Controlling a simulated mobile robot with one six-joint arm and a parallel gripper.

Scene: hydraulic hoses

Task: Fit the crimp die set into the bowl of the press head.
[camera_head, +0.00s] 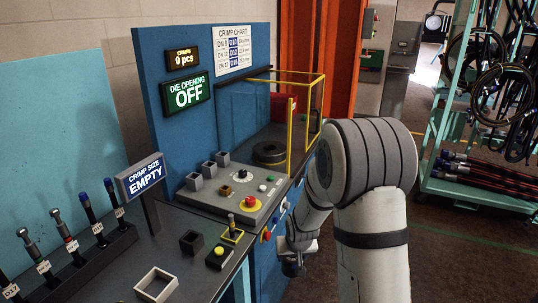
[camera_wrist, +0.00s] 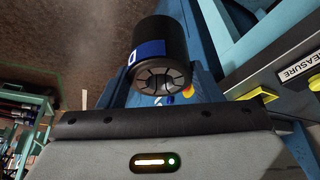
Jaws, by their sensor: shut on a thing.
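The crimp die set (camera_wrist: 172,50) is a black cylinder with a blue label band and a segmented end face, seen in the wrist view just beyond the dark bar of my gripper (camera_wrist: 157,118). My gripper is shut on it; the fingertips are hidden. In the head view my gripper (camera_head: 292,262) hangs low in front of the press, partly hidden by my arm, and the die set cannot be made out. The press head (camera_head: 269,152) is a dark ring on the blue press, behind a yellow guard frame. My gripper is in front of and below it.
A control panel (camera_head: 235,193) with buttons and several small square cups lies left of the press head. A yellow guard frame (camera_head: 290,135) stands by it. The bench holds a white square tray (camera_head: 157,284) and a rack of tools (camera_head: 75,262). A hose shelf (camera_head: 475,195) stands right.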

